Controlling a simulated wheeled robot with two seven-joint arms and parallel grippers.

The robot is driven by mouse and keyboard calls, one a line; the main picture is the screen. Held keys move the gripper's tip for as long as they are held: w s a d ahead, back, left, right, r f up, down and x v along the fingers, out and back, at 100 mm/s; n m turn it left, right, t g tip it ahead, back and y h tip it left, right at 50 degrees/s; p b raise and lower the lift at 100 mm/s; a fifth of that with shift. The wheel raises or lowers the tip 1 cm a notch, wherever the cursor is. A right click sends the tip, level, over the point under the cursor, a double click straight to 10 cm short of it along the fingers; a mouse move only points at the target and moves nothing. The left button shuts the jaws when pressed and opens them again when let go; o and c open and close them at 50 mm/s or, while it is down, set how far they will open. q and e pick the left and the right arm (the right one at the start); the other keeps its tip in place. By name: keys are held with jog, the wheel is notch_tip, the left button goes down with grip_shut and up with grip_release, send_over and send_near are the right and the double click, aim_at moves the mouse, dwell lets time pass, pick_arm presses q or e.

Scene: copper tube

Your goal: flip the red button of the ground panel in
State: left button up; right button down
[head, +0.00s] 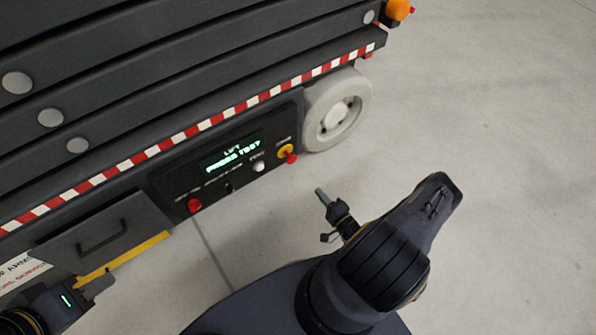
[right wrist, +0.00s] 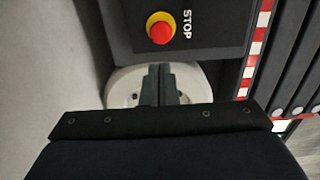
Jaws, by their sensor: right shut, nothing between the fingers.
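The ground panel (head: 225,182) is a dark box low on the machine's side, with a lit green display. A red button (head: 194,205) sits at its left end. A red mushroom button (head: 291,158) with a yellow collar sits at its right end. In the right wrist view, a red button (right wrist: 160,32) on a yellow ring stands beside the word STOP. My right gripper (head: 320,192) is shut and empty, apart from the panel, below and right of the mushroom button. Its fingertips (right wrist: 160,72) also show in the wrist view. My left gripper (head: 98,284) is at lower left; its finger opening is unclear.
A pale wheel (head: 338,110) stands right of the panel. A red-and-white striped edge (head: 190,132) runs above it. A dark box with a handle (head: 102,238) and yellow strip (head: 125,260) is at left. The grey floor at right is clear.

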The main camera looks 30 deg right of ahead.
aim_at(293, 161)
jog(key=shift+w, duration=0.1)
jog(key=w+b, duration=0.1)
jog(key=w, duration=0.3)
jog(key=w+b, duration=0.2)
jog(key=w, duration=0.3)
jog(key=w+a+b, duration=0.1)
jog(key=w, duration=0.3)
jog(key=shift+w+b, duration=0.15)
jog(key=shift+b, duration=0.15)
jog(key=shift+w, duration=0.25)
jog(key=shift+w+a+r, duration=0.15)
jog(key=shift+w, duration=0.45)
jog(key=shift+w+p, duration=0.3)
jog(key=shift+p, duration=0.05)
